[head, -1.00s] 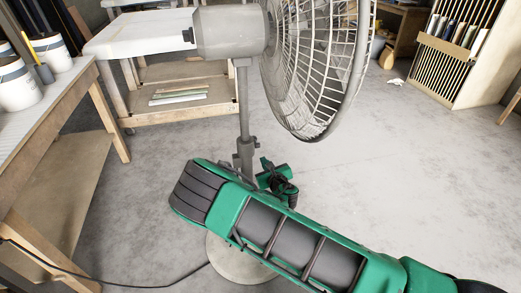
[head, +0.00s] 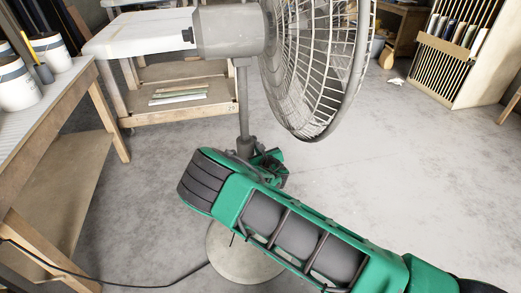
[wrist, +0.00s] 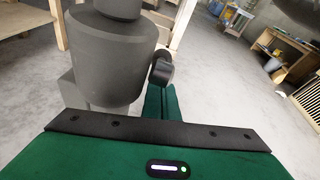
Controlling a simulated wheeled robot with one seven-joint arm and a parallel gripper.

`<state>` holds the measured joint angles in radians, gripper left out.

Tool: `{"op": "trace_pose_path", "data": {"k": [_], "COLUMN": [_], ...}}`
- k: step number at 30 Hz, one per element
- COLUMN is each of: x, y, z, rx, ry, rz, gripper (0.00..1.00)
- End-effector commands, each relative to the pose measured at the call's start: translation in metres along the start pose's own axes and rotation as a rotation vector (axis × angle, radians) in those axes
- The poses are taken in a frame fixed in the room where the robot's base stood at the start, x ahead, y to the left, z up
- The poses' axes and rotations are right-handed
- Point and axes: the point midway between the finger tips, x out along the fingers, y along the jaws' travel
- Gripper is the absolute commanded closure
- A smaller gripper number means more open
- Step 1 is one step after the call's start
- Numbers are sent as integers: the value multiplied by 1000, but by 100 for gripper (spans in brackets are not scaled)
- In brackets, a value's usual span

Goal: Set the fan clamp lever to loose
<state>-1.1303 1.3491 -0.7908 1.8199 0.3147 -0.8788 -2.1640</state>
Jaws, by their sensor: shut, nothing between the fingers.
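The grey pedestal fan (head: 228,35) stands upright on a round base (head: 232,248), with its pole (head: 243,115) running down behind my arm. Its clamp collar is mostly hidden by my green arm in the head view. In the wrist view the thick grey collar (wrist: 100,58) fills the upper left. A short dark round-ended part (wrist: 162,69), apparently the clamp lever, sticks out on its right side. My gripper (wrist: 160,98) is shut and empty, its green fingers just right of the collar and below that part. Whether they touch it I cannot tell. The gripper's tip (head: 270,165) is partly hidden in the head view.
A wooden workbench (head: 75,115) with white buckets (head: 15,85) stands at left. A padded cart (head: 185,115) is behind the fan. A slatted rack (head: 465,50) stands back right. A black cable (head: 120,285) crosses the floor. Floor at right is clear.

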Motion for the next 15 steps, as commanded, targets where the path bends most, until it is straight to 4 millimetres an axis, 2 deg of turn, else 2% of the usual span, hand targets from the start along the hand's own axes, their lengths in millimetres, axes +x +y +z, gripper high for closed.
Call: {"op": "trace_pose_path", "data": {"k": [8, 15], "x": [5, 6], "y": [-1, -2], "z": [14, 17], "rx": [-3, 0], "ry": [-2, -3], "rz": [0, 0], "gripper": [100, 100]}}
